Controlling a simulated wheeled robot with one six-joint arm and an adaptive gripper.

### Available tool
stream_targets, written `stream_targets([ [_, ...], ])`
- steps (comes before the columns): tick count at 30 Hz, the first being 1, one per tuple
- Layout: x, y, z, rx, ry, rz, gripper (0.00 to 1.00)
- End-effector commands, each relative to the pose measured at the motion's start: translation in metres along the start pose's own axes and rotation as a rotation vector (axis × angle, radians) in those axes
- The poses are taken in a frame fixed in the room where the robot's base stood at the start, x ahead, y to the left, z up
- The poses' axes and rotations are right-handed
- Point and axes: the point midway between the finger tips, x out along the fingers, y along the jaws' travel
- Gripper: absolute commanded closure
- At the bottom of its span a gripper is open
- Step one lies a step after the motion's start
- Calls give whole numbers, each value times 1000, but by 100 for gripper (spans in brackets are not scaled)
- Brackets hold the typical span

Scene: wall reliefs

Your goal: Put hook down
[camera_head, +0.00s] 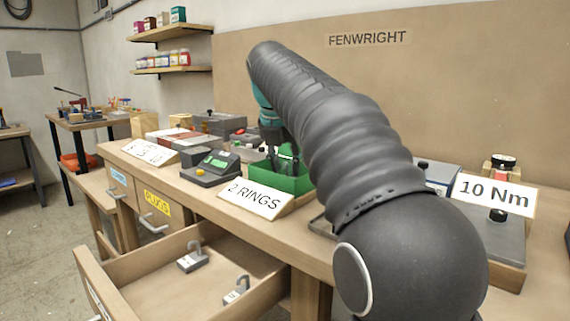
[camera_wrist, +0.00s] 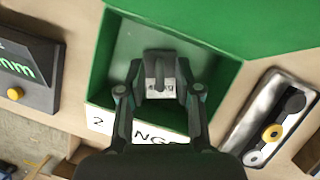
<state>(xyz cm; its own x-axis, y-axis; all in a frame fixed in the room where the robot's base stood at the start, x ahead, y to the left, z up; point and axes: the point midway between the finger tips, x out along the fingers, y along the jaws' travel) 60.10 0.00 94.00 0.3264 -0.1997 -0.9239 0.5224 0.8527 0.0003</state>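In the wrist view a grey hook (camera_wrist: 160,75) with a small marking on its block is at the green bin (camera_wrist: 230,75), between my gripper's fingers. In the head view my gripper (camera_head: 285,152) points down over the green bin (camera_head: 293,185), partly hidden by my arm; the hook there is not clearly visible. Two more grey hooks, one farther back (camera_head: 193,257) and one nearer (camera_head: 237,291), lie in the open drawer (camera_head: 165,290).
A "2 RINGS" sign (camera_head: 256,198) stands before the bin. A dark device with a green display (camera_head: 212,167) is left of it. A "10 Nm" sign (camera_head: 494,195) and grey equipment stand at the right. The open drawer juts out from the bench front.

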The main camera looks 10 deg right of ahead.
Motion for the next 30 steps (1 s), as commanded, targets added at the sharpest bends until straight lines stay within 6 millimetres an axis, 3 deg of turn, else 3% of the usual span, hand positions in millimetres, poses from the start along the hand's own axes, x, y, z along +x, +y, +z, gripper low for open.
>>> stream_targets([
  [8, -9, 0, 2, 0, 0, 0, 66],
  [19, -79, 1, 2, 0, -3, 2, 66],
  [30, -117, 0, 2, 0, -1, 0, 66],
])
